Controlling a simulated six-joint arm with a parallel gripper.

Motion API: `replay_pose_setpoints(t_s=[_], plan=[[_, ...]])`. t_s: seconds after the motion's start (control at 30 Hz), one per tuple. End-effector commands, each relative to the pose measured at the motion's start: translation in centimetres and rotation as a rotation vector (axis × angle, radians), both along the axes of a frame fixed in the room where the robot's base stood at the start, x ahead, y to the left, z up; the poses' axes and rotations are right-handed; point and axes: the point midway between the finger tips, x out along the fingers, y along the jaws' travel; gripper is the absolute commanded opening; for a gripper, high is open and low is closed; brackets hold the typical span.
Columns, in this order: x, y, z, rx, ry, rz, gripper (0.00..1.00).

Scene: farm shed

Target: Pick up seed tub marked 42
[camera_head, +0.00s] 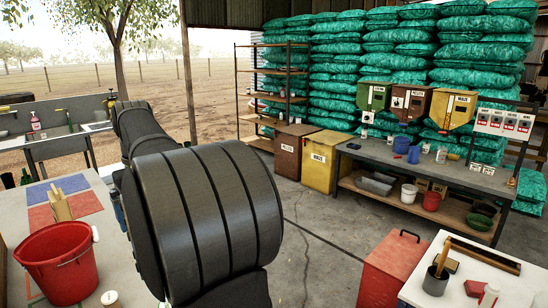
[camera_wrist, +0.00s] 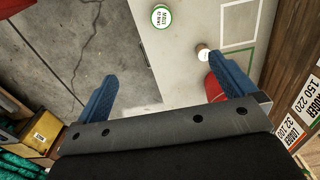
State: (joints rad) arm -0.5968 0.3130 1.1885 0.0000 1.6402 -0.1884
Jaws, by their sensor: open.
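In the wrist view, a round tub with a white lid and green rim (camera_wrist: 161,17) stands on the pale table top near the top edge. Its lid bears dark print, too small for me to read a number surely. A smaller round white-and-brown item (camera_wrist: 203,53) lies near my right finger's tip. My gripper (camera_wrist: 160,75) is open and empty, its blue fingers wide apart, with the green-rimmed tub beyond them. In the head view my arm hides the gripper. A small round white tub (camera_head: 110,298) shows at the bottom; I cannot tell its marking.
A red bucket (camera_head: 58,262) stands on the left table (camera_head: 22,222), near a red mat (camera_head: 66,205) and a blue mat (camera_head: 54,188). In the wrist view a red edge (camera_wrist: 214,88) shows by the right finger. A workbench (camera_head: 385,164) stands across the open floor.

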Motion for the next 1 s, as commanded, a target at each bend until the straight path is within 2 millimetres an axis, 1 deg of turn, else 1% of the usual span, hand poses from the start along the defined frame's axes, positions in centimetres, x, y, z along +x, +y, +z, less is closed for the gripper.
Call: replay_pose_setpoints(t_s=[0.13,0.17,0.23,0.27,0.53,0.63,0.77,1.0], plan=[[0.0,0.0,0.0,0.0,0.0,0.0,1.0],[0.0,0.0,0.0,0.0,0.0,0.0,0.98],[0.0,0.0,0.0,0.0,0.0,0.0,0.84],[0.0,0.0,0.0,0.0,0.0,0.0,0.82],[0.0,0.0,-0.1,0.001,0.0,-0.007,0.82],[0.1,-0.1,-0.5,0.008,0.0,-0.062,0.82],[0.1,-0.2,-1.8,0.031,0.004,-0.253,0.82],[0.3,-0.7,-5.4,0.095,0.031,-0.778,0.82]])
